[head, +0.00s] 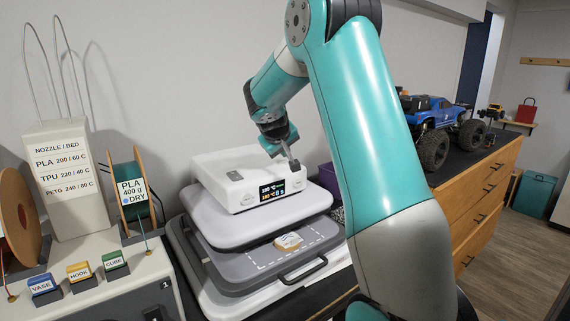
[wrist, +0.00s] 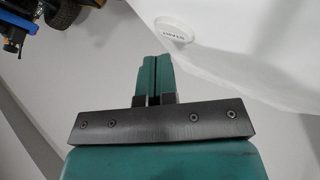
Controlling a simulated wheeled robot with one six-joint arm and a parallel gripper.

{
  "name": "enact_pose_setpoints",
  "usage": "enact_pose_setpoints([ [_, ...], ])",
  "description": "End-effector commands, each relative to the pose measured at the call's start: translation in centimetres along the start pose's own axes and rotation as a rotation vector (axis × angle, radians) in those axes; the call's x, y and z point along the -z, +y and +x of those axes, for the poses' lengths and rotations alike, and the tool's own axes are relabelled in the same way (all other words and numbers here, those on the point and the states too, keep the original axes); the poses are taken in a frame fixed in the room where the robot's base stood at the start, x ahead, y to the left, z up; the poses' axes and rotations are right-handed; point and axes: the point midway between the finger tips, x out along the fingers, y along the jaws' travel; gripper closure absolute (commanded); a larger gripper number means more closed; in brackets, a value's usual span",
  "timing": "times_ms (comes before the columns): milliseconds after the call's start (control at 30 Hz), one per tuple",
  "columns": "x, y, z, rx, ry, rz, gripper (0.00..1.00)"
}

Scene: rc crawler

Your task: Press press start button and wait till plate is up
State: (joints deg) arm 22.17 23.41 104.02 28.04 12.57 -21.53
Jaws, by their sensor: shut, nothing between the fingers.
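The press (head: 270,222) is white with a lit display (head: 272,191) on its front. A grey lower plate (head: 228,268) with a dashed outline lies below the pale upper plate (head: 225,222), and a small tan piece (head: 289,242) rests on it. I cannot tell the exact gap between the plates. My gripper (head: 294,164) is shut and empty, with its tips at the right end of the press head. In the wrist view, a round white button (wrist: 173,29) with small lettering sits just ahead and to the right of the shut fingers (wrist: 152,58), apart from them.
At left stand a printer-settings sign (head: 62,172), spools, and several labelled blocks, one of them blue (head: 43,287). A blue truck (head: 432,118) stands on the wooden cabinet at right and also shows in the wrist view (wrist: 18,25). A purple bin (head: 328,180) is behind the press.

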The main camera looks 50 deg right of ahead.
Motion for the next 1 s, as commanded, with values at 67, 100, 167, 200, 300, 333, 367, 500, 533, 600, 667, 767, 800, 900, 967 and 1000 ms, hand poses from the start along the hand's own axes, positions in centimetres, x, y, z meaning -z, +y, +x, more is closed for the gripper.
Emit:
enact_pose_setpoints([
  [67,-0.21,-0.20,0.28,0.000,-0.001,0.000,1.00],
  [100,-0.30,-0.28,0.40,0.000,-0.001,0.000,1.00],
  [167,-0.40,-0.38,0.55,0.000,0.000,0.000,1.00],
  [200,-0.43,-0.41,0.60,0.000,0.000,0.000,1.00],
  [300,-0.41,-0.39,0.57,0.000,0.000,0.000,1.00],
  [333,-0.40,-0.38,0.56,0.000,0.000,0.000,1.00],
  [367,-0.40,-0.37,0.55,0.000,0.000,0.000,1.00],
  [500,-0.40,-0.38,0.55,0.000,0.000,0.000,1.00],
  [533,-0.41,-0.38,0.56,0.000,0.000,0.000,1.00],
  [600,-0.43,-0.40,0.59,0.000,0.000,0.000,1.00],
  [667,-0.46,-0.43,0.63,0.000,0.000,0.000,1.00],
  [767,-0.52,-0.50,0.72,0.000,0.000,0.000,1.00],
  [800,-0.55,-0.52,0.75,0.000,0.000,0.000,1.00],
  [900,-0.61,-0.59,0.84,0.000,0.000,0.000,1.00],
  [967,-0.65,-0.62,0.89,0.000,0.000,0.000,1.00],
  [1000,-0.67,-0.65,0.92,0.000,0.000,0.000,1.00],
])
